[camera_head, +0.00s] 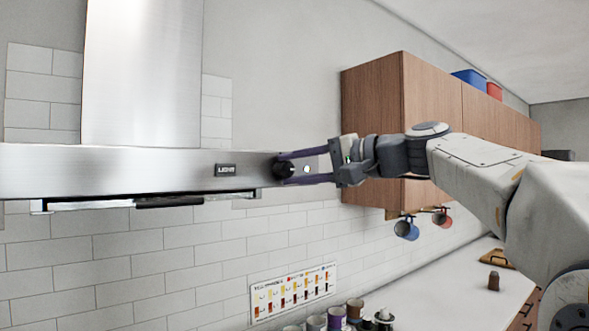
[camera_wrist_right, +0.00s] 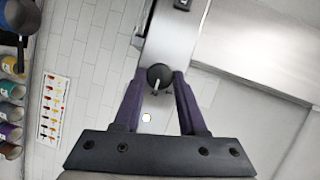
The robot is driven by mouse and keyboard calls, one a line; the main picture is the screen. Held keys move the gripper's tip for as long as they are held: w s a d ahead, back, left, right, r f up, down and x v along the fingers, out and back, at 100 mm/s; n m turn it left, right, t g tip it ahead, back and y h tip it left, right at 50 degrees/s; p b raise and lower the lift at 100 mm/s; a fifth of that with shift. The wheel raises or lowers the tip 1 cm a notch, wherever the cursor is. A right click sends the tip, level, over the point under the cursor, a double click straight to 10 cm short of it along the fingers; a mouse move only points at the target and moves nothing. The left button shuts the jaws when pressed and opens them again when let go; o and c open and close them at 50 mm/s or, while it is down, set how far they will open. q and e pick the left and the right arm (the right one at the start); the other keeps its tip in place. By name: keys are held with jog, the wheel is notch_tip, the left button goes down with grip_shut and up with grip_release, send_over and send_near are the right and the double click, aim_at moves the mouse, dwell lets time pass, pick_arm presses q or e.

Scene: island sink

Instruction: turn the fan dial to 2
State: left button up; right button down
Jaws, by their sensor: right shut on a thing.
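The fan dial (camera_head: 283,168) is a round black knob near the right end of the steel range hood's front panel (camera_head: 120,170). My right gripper (camera_head: 290,168) reaches it from the right, and its two purple fingers are shut on the dial. In the right wrist view the dial (camera_wrist_right: 159,76) sits between the fingertips, with a light pointer line on its face. The numbers around the dial are too small to read. A black LIGHT switch (camera_head: 226,170) is left of the dial. My left gripper is not in view.
A wooden wall cabinet (camera_head: 430,110) stands right of the hood, behind my right arm, with a blue mug (camera_head: 406,229) and a red mug hanging below. Several jars (camera_head: 335,316) and a spice chart (camera_head: 293,291) are lower down. Open space lies below the hood.

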jog(key=shift+c, duration=2.3)
grip_release()
jog(key=b+v, duration=0.3)
jog(key=v, duration=0.7)
jog(key=shift+d, duration=0.2)
jog(key=shift+s, duration=0.1)
